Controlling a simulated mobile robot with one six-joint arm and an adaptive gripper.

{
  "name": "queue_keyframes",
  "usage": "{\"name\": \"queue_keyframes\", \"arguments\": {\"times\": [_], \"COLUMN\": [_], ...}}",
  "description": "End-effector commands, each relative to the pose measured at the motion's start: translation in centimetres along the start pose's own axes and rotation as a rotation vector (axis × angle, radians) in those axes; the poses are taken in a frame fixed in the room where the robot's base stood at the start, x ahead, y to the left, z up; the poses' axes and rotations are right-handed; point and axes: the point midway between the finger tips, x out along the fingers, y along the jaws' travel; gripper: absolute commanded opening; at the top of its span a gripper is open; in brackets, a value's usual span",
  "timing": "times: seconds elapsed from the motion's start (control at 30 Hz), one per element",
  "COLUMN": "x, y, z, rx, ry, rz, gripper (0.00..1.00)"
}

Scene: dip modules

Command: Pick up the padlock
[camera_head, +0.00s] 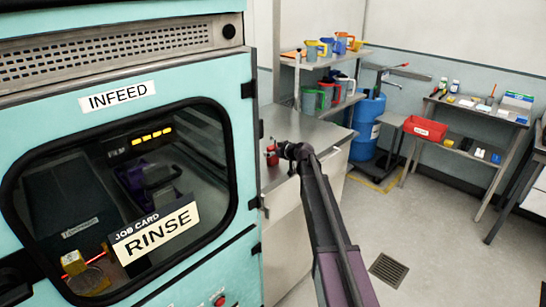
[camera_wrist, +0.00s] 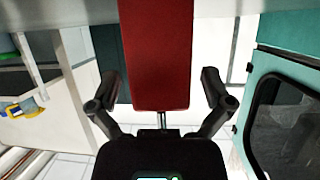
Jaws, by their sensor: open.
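The red padlock (camera_wrist: 160,55) fills the upper middle of the wrist view as a long red block, with a short grey metal piece, seemingly its shackle, at its near end. Its far end runs out of the frame. My gripper (camera_wrist: 160,85) is open, one finger on each side of the red body, with a visible gap on both sides. In the head view, the padlock (camera_head: 271,157) is a small red shape at the steel counter's near edge, by the door's hinge side. My gripper (camera_head: 283,150) is just right of it. What the padlock rests on or hangs from is unclear.
A teal machine (camera_head: 243,160) with a windowed door stands close on the left. The steel counter (camera_head: 315,130) holds a shelf (camera_head: 300,62) of coloured jugs. A blue drum (camera_head: 368,122) and a side table (camera_head: 480,112) with a red bin (camera_head: 425,128) stand beyond. The floor at right is open.

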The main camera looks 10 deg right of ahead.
Motion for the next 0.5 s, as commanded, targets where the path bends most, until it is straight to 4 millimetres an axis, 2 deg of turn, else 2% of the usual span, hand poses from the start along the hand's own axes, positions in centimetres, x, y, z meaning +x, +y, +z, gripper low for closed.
{"name": "queue_keyframes", "arguments": {"times": [0.33,0.37,0.5], "x": [-0.04,-0.04,-0.04], "y": [0.03,0.03,0.03], "z": [0.00,0.00,0.00], "rx": [0.000,0.000,0.000], "ry": [0.000,0.000,0.000], "rz": [0.000,0.000,0.000], "gripper": [1.00,0.94,0.52]}}
